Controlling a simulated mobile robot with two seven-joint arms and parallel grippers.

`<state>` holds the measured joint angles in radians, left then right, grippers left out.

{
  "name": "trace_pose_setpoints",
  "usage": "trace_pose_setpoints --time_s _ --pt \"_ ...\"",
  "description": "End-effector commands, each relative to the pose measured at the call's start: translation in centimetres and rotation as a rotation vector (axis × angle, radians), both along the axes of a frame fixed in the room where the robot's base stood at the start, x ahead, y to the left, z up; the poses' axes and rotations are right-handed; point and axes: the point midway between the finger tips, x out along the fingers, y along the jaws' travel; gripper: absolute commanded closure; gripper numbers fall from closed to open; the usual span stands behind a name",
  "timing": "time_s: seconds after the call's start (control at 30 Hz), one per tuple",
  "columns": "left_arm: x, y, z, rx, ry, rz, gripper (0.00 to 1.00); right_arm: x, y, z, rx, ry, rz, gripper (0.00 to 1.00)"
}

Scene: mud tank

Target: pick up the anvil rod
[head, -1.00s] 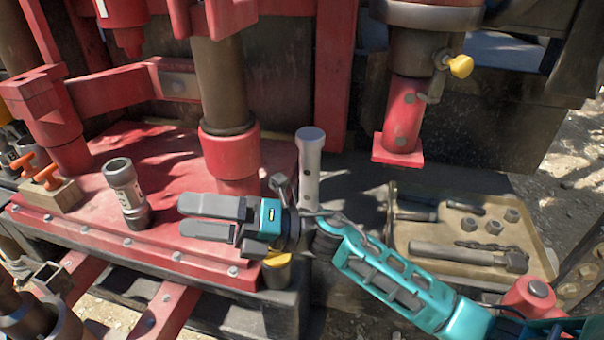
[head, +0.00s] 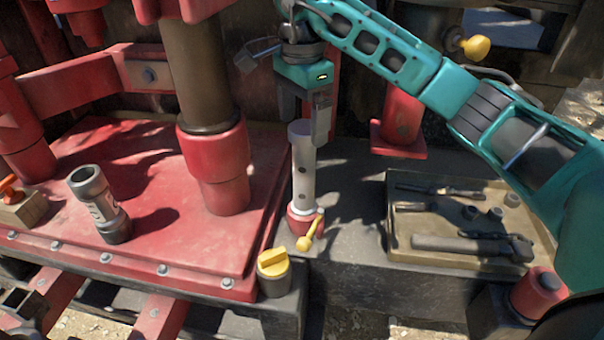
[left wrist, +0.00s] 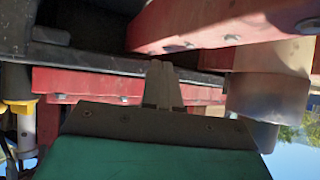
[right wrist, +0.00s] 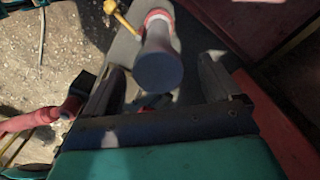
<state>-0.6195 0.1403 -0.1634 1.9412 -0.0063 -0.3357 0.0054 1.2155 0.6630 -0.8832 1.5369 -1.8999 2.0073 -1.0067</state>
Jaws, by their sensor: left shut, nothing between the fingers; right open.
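The anvil rod, which I take to be the pale grey upright cylinder (head: 303,172), stands in a red collar beside the red deck. My right gripper (head: 304,122) points down over its top end, open, with a finger on either side. In the right wrist view the rod's dark round end (right wrist: 160,72) shows between the two open fingers (right wrist: 162,85), with space on both sides. I cannot tell how far the fingers reach past the top. My left gripper (left wrist: 162,68) is shut and empty in the left wrist view, near red beams; it is outside the head view.
A yellow-handled lever (head: 310,234) sticks out at the rod's foot. A yellow-capped post (head: 273,270) stands in front. A thick column (head: 215,165) and a grey sleeve (head: 98,203) stand on the red deck. A tray (head: 400,262) of tools lies to the right.

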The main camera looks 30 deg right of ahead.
Motion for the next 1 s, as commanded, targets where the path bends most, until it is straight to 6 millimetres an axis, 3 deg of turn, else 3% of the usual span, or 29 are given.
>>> trace_pose_setpoints --time_s 0.43,0.73,1.0 --pt "-0.4 0.1 -0.5 0.003 0.010 0.000 1.00 -0.3 -0.2 -6.0 0.005 0.003 0.001 0.09" --pt "-0.4 0.1 -0.5 0.004 0.009 -0.001 1.00 -0.3 -0.2 -6.6 0.005 0.001 0.001 0.09" --pt "-0.4 0.1 -0.5 0.004 0.009 -0.001 1.00 -0.3 -0.2 -6.6 0.005 0.001 0.001 0.33"
